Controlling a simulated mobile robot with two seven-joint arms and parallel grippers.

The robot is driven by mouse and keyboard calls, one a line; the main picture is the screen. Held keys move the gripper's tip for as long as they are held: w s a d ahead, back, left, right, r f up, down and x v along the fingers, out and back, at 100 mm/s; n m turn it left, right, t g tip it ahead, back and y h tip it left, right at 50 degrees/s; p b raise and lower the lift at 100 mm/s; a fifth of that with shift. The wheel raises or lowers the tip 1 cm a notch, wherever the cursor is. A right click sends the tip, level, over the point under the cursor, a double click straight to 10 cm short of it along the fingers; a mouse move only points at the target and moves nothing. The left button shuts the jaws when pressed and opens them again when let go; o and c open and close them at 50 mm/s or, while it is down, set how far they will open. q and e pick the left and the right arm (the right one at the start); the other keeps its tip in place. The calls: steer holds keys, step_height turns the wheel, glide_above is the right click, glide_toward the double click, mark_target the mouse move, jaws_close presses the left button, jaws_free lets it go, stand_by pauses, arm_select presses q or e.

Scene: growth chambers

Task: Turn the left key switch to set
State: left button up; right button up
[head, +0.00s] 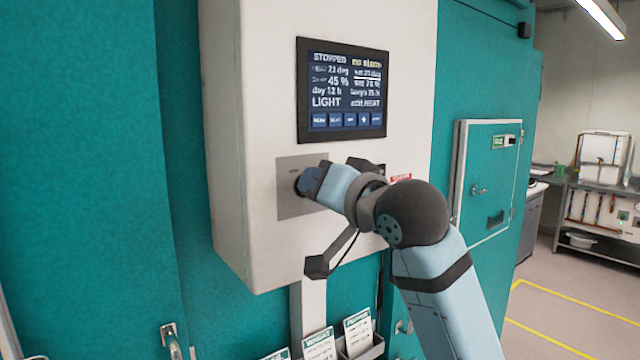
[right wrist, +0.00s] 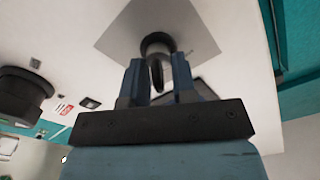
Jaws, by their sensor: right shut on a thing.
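The left key switch sits on a grey square plate (head: 289,205) on the white control box (head: 255,100), below the screen. In the right wrist view the plate (right wrist: 190,25) carries a dark round switch (right wrist: 157,42) with a dark key in it. My right gripper (head: 303,184) is at the switch, and its fingers hide most of it in the head view. In the right wrist view the right gripper (right wrist: 156,75) has its two fingers on either side of the key, shut on it. The key's exact angle is hard to tell. My left gripper is not in view.
The screen (head: 343,92) above shows STOPPED and LIGHT. A dark knob (right wrist: 22,92) and a red label (right wrist: 64,109) are on the same box in the right wrist view. Paper cards in holders (head: 320,345) hang below. A teal hatch (head: 488,180) is to the right.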

steer(key=o, duration=0.6)
steer(key=b+v, duration=0.2)
steer(key=v, duration=1.2)
steer(key=shift+w, duration=0.1)
